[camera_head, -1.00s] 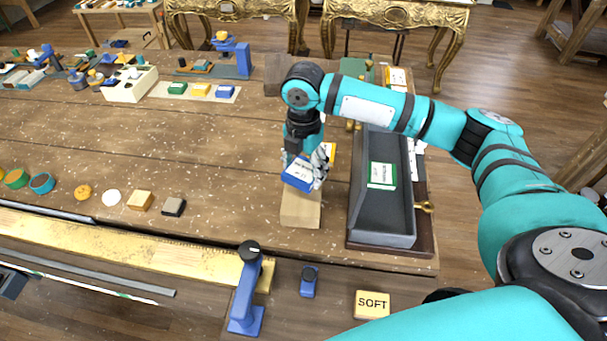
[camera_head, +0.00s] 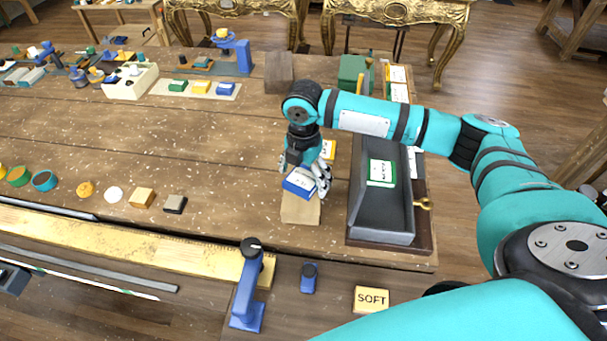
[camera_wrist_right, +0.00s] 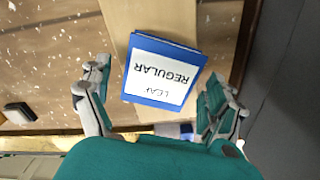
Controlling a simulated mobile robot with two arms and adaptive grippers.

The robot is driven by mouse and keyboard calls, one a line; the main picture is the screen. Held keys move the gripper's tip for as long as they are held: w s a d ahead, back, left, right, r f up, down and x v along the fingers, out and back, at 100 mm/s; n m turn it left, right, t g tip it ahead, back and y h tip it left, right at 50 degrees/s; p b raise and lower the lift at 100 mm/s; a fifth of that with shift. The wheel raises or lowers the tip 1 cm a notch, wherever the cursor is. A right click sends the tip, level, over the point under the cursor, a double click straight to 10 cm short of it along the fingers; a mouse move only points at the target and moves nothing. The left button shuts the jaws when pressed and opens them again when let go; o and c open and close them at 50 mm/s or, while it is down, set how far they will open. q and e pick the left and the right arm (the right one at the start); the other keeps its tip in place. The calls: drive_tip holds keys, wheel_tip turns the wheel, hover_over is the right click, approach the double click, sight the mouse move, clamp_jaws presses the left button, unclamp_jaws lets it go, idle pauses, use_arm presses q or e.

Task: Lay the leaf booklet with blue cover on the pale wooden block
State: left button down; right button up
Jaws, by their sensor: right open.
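The leaf booklet with blue cover (camera_head: 298,183) lies on the pale wooden block (camera_head: 299,211) near the front right of the bench. The wrist view shows its white label reading LEAF REGULAR (camera_wrist_right: 163,72), with the pale wood (camera_wrist_right: 150,18) beneath and around it. My right gripper (camera_head: 304,181) is directly over the booklet, its fingers open. In the wrist view the fingers stand spread on either side of the booklet, with visible gaps. My left gripper is not in view.
A dark grey tray (camera_head: 362,215) holding a green-edged booklet (camera_head: 381,173) stands close right of the block. A yellow booklet (camera_head: 328,151) sits just behind my gripper. A blue stand (camera_head: 249,285) and a SOFT block (camera_head: 371,300) are in front.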

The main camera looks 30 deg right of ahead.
sight(303, 178)
wheel_tip(303, 178, up, 12)
drive_tip(key=b, duration=0.3)
drive_tip(key=shift+r, duration=0.15)
